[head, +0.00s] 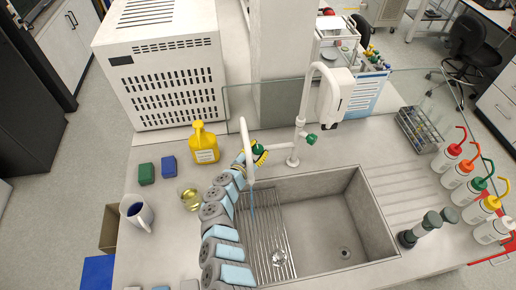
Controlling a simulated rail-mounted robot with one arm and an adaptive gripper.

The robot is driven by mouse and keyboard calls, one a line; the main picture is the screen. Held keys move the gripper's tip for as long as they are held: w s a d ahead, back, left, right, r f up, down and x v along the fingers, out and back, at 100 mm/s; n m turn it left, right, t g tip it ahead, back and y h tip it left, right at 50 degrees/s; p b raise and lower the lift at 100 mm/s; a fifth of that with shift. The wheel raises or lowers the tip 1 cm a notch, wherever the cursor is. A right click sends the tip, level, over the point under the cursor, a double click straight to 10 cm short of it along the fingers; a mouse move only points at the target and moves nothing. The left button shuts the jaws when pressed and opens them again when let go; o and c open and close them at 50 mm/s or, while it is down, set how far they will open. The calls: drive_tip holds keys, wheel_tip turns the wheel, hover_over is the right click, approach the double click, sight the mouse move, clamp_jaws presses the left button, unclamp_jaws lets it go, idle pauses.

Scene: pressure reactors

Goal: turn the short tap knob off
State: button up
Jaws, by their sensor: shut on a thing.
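The short tap (247,150) is a white curved spout at the back left of the sink (356,205). A thin bluish stream (253,205) shows below its tip, over the drain rack. Its green knob (259,148) is at the end of my gripper (261,156). My gripper is shut on this knob, with its yellow and dark fingers around it. The fingers and the spout partly hide the knob's base. The taller white tap (302,110) stands to the right, with its own green knob (312,139), apart from my gripper.
A yellow bottle (204,150), a glass beaker (190,198) and green and blue blocks (147,174) stand left of my arm. A glass screen (262,103) stands behind the taps. Wash bottles (461,181) line the right side. The sink basin is mostly clear.

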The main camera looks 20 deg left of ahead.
drive_tip(key=shift+f+m+g+h, duration=0.1)
drive_tip(key=shift+m+g+h, duration=0.3)
drive_tip(key=shift+m+h, duration=0.25)
idle(0.3)
drive_tip(key=o, duration=1.2)
drive_tip(key=shift+s, duration=0.15)
